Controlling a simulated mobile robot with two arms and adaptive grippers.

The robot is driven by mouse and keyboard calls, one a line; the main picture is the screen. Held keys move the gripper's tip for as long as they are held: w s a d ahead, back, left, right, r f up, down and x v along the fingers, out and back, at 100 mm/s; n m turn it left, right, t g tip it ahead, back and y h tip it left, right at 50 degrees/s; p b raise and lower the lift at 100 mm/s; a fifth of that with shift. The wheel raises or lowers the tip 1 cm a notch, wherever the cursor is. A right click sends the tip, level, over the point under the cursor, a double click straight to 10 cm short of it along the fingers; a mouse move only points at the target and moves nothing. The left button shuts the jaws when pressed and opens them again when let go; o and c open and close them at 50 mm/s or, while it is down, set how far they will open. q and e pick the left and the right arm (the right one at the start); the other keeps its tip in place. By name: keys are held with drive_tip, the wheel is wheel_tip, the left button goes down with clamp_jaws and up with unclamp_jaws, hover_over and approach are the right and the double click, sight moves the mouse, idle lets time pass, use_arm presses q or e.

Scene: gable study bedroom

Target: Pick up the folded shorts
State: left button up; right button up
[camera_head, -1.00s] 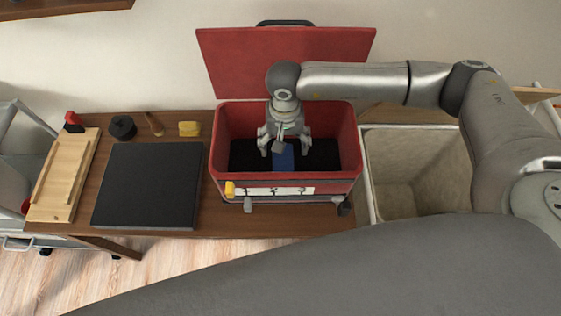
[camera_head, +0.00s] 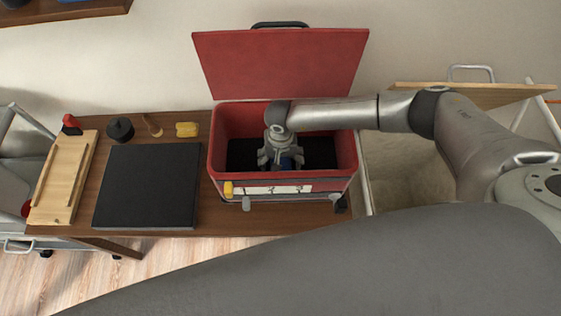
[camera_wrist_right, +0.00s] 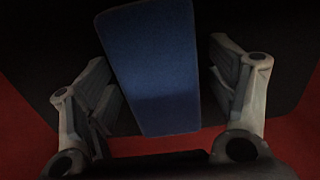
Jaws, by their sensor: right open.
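The folded shorts (camera_wrist_right: 152,65) are a dark blue folded bundle inside the open red box (camera_head: 214,150). In the head view only a small blue patch (camera_head: 286,163) shows, with my gripper hiding the rest. My right gripper (camera_head: 280,165) is inside the box, low over the shorts. In the right wrist view its open fingers (camera_wrist_right: 160,98) stand on either side of the blue bundle, with a visible gap on the right; contact on the left cannot be told. My left gripper is not in view.
The box's red lid (camera_head: 285,65) stands open behind it. Its walls surround my gripper. A black slab (camera_head: 148,186) and a wooden board (camera_head: 62,180) lie on the table to the left. A pale bin (camera_head: 395,170) stands right of the box.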

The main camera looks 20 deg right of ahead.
drive_tip(key=shift+f, duration=0.15)
drive_tip(key=c, duration=1.1)
drive_tip(key=shift+c, duration=0.2)
